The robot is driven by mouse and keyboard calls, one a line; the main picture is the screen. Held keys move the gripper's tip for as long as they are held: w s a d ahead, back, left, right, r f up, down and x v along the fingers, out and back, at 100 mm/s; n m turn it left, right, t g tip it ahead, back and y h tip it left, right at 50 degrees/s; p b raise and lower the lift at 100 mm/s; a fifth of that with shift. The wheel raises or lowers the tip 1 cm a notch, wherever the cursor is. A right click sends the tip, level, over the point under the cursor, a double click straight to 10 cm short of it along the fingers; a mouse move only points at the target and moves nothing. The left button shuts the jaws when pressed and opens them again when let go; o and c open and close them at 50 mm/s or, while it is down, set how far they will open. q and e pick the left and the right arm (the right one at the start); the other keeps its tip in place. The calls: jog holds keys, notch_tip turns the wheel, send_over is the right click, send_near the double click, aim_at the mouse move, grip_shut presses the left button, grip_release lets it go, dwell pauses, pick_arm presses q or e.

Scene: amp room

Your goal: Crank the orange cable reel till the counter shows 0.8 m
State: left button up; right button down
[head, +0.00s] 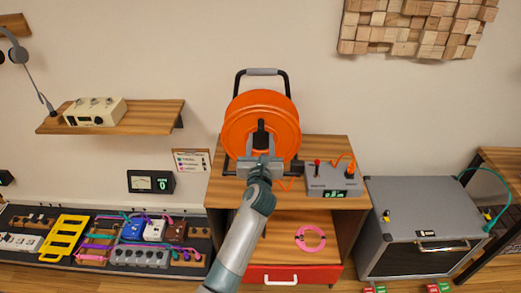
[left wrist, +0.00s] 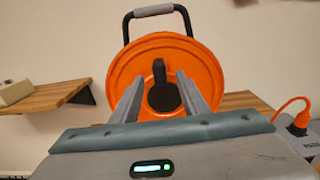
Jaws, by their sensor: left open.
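The orange cable reel (head: 240,125) stands on a wooden cabinet, with a black frame and a grey-topped carry handle. A black crank handle (left wrist: 159,72) sticks out from the dark hub at its middle. My left gripper (head: 261,158) is in front of the lower part of the reel. In the left wrist view its two grey fingers (left wrist: 161,88) are apart, one on each side of the crank handle in the picture; contact cannot be told. A grey box (head: 318,180) right of the reel has a small green display, too small to read. My right gripper is not in view.
The box carries a red-topped lever and an orange plug. A pink cable coil (head: 310,239) lies on the shelf below, above a red drawer (head: 320,274). A grey amp (head: 420,220) stands right; a pedalboard (head: 20,250) lies left. A wooden shelf (head: 150,112) hangs at left.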

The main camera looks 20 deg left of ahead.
aim_at(261, 133)
pick_arm(q)
jog(key=shift+b+x, duration=0.7)
jog(key=shift+x, duration=2.65)
grip_shut()
jog(key=shift+f, duration=0.1)
